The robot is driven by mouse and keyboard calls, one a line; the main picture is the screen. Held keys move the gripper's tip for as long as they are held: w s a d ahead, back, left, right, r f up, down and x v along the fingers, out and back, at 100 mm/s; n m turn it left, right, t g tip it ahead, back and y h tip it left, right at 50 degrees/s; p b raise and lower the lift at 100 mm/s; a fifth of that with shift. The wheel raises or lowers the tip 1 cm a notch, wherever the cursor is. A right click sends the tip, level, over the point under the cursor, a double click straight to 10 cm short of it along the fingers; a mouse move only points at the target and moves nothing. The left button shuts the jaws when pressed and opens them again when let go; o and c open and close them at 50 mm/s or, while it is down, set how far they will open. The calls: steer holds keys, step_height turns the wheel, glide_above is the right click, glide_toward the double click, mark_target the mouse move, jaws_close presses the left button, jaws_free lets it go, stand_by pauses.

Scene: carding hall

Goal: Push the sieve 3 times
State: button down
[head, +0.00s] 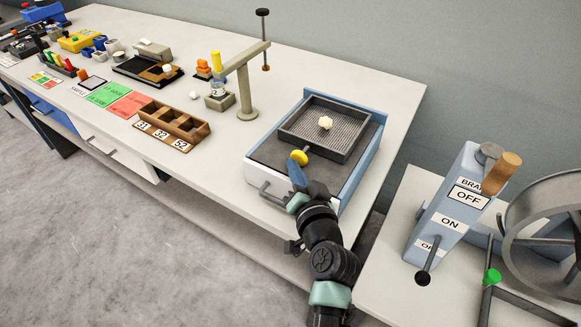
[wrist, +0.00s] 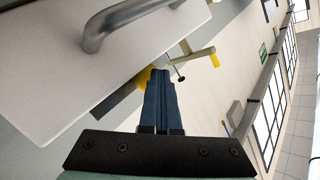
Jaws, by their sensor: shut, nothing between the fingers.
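The sieve (head: 352,128) is a dark, square-rimmed mesh tray. It sits toward the back of a box (head: 369,160) with a dark top, blue edges and a white front. A pale lump (head: 326,123) lies on the mesh. A round yellow knob (head: 298,157) stands in front of the sieve's near side. My gripper (head: 293,164) is shut and empty, its blue fingers just in front of the knob. In the wrist view the shut fingers (wrist: 161,75) partly cover the yellow knob (wrist: 145,77). I cannot tell whether they touch it. The sieve is not clearly visible there.
A grey bar handle (head: 273,197) is on the box's front; it looms close in the wrist view (wrist: 95,35). A beige stand (head: 245,90) and wooden compartment tray (head: 175,122) are to the left. A lever panel (head: 447,205) and wheel are at right.

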steer(key=shift+s+r, duration=0.1)
steer(key=shift+r, duration=0.05)
steer(key=shift+s+a+p, duration=0.4)
steer(key=shift+s+a, duration=0.2)
steer(key=shift+s, duration=0.2)
steer(key=shift+s+a+p, duration=0.4)
steer(key=shift+s+a, duration=0.15)
steer(key=shift+s, duration=0.2)
steer(key=shift+s+a+p, duration=0.5)
steer(key=shift+s+a, duration=0.25)
steer(key=shift+s, duration=0.3)
steer(key=shift+s+a+p, duration=0.45)
steer(key=shift+s+a, duration=0.3)
steer(key=shift+s, duration=0.25)
stand_by(0.7)
steer(key=s+m, duration=0.1)
steer(key=m, duration=0.5)
steer(key=s+a+m, duration=0.1)
steer(key=m, duration=0.5)
steer(key=s+a+f+m+p, duration=0.1)
steer(key=m, duration=0.5)
steer(key=shift+a+m+t, duration=0.1)
steer(key=shift+m+t, duration=0.3)
